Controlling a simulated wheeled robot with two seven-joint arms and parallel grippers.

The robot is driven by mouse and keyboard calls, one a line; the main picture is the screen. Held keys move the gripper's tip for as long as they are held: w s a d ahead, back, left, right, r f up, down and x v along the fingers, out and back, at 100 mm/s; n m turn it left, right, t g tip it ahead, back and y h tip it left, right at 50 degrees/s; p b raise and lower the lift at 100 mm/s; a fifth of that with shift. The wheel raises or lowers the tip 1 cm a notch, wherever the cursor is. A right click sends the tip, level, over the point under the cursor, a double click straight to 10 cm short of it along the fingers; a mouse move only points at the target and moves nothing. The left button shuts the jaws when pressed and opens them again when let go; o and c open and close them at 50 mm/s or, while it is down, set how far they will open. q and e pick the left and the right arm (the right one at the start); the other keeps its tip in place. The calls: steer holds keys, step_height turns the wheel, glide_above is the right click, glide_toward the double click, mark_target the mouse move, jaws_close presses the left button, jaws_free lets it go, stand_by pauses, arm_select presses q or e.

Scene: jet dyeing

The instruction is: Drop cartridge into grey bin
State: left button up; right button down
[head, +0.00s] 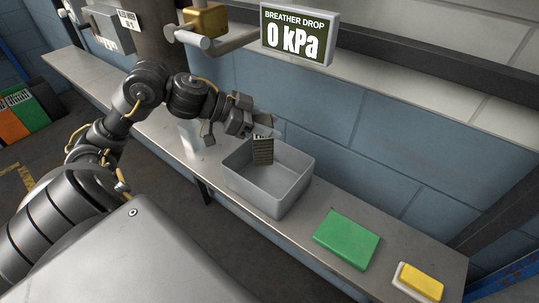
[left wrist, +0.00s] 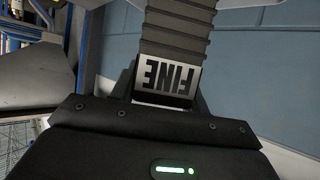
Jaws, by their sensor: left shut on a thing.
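The cartridge (head: 263,151) is a dark ribbed block, held over the grey bin. In the left wrist view its ribbed body (left wrist: 175,30) stretches away from the gripper, with a white label reading "FINE" near the jaws. My left gripper (head: 262,128) is shut on the cartridge, above the bin's back left part. The grey bin (head: 262,197) is an open box on the metal bench. The cartridge's lower end overlaps the bin's opening in the head view; I cannot tell whether it is below the rim. My right gripper is in neither view.
The metal bench (head: 308,223) runs along a blue block wall. A green pad (head: 346,239) and a yellow block on a white base (head: 421,281) lie right of the bin. A sign reading "BREATHER DROP 0 kPa" (head: 297,34) and a brass-coloured block (head: 205,20) are above.

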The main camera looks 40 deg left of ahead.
arm_select(q)
steer(key=o, duration=1.4)
steer(key=shift+b+v, duration=1.8)
steer(key=shift+v, duration=3.65)
